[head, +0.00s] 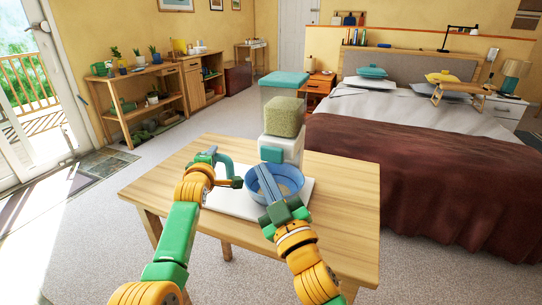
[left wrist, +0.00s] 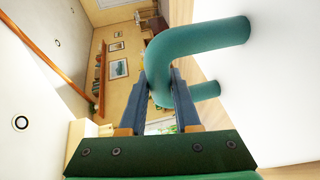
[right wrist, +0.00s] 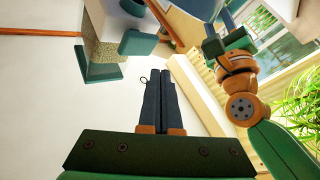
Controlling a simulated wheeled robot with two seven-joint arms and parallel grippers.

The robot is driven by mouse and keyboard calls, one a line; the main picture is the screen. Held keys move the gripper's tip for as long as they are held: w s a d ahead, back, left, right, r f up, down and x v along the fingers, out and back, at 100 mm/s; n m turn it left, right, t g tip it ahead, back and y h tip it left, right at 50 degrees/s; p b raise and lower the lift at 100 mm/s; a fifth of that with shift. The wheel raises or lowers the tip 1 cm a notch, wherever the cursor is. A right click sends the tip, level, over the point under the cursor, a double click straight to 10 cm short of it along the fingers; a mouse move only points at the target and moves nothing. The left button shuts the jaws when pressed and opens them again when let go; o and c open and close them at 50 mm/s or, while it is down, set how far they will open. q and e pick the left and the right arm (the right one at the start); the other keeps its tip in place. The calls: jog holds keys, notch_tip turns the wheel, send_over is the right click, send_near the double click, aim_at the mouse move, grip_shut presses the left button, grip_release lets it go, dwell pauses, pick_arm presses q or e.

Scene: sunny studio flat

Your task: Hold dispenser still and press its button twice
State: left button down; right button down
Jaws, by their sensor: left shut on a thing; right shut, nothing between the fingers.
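The dispenser (head: 287,116) stands upright on a white base board (head: 230,203), with a teal lid, green grains in a clear hopper and a white body. Its teal button (head: 271,155) faces me and also shows in the right wrist view (right wrist: 138,43). A blue bowl (head: 290,190) sits below it. My left gripper (left wrist: 160,88) is shut on the teal handle (left wrist: 205,38) at the board's left side. My right gripper (right wrist: 160,80) is shut and empty; in the head view its fingers (head: 264,172) reach over the bowl, just short of the button.
The wooden table (head: 345,205) is clear to the right of the board. A bed (head: 410,150) stands behind it at the right. A shelf (head: 150,92) with plants stands at the back left wall, near the glass door (head: 30,90).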

aim_at(269, 156)
jog(key=shift+w+d, duration=0.2)
jog(key=shift+w, duration=0.35)
jog(key=shift+w+d, duration=0.2)
jog(key=shift+w, duration=0.3)
jog(key=shift+w, duration=0.1)
dwell(1.2)
jog(key=shift+w+d, duration=0.1)
jog(key=shift+w, duration=0.2)
jog(key=shift+w+d, duration=0.35)
jog(key=shift+w, duration=0.55)
dwell(0.9)
jog(key=shift+s, duration=0.1)
jog(key=shift+s+a, duration=0.25)
jog(key=shift+s, duration=0.35)
jog(key=shift+s+a, duration=0.2)
jog(key=shift+s, duration=0.4)
jog(key=s, duration=0.1)
jog(key=s+a, duration=0.1)
jog(key=s, duration=0.2)
jog(key=shift+s+a, duration=0.35)
jog(key=shift+a, duration=0.05)
